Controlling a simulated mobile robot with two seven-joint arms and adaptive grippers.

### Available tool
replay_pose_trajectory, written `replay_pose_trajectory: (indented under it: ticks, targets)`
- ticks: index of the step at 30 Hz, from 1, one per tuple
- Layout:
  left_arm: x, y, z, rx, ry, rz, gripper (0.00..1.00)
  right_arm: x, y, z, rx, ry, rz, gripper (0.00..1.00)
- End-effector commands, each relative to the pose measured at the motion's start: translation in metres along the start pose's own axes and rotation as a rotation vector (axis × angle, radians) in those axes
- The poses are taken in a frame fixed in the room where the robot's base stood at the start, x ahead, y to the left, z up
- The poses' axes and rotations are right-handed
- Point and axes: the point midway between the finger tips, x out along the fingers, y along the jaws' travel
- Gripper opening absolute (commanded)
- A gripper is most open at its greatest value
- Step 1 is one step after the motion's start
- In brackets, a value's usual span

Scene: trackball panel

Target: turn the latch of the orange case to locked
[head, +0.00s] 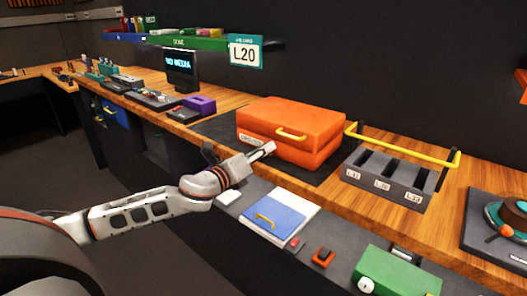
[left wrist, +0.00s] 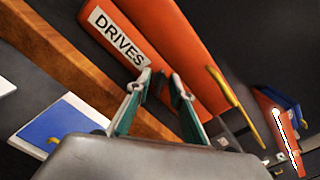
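The orange case (head: 300,118) lies closed on the wooden bench, with a yellow handle (head: 291,134) on its front. In the left wrist view the case (left wrist: 175,45) fills the upper middle, with a white DRIVES label (left wrist: 118,36) and its yellow handle (left wrist: 226,88). My left gripper (head: 268,149) is in front of the case's left front, near the label. In the left wrist view its two green-padded fingers (left wrist: 161,78) stand apart with nothing seen between them. I cannot make out the latch or its position. Whether the fingertips touch the case is unclear. My right gripper is not in view.
A grey slotted rack (head: 388,182) with a yellow bar (head: 405,147) stands right of the case. A purple box (head: 198,104) and monitor (head: 181,68) stand to the left.

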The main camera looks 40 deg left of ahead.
Motion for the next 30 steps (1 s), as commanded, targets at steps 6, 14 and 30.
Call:
replay_pose_trajectory:
  ticks: [6, 14, 30]
  targets:
    - [0.000, 0.000, 0.000, 0.000, 0.000, 0.000, 0.22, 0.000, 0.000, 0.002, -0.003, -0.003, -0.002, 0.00]
    - [0.000, 0.000, 0.000, 0.001, 0.000, 0.000, 0.00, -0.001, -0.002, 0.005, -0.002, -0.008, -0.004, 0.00]
    - [0.000, -0.002, 0.005, -0.187, -0.005, -0.001, 0.00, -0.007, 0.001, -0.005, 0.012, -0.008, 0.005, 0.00]
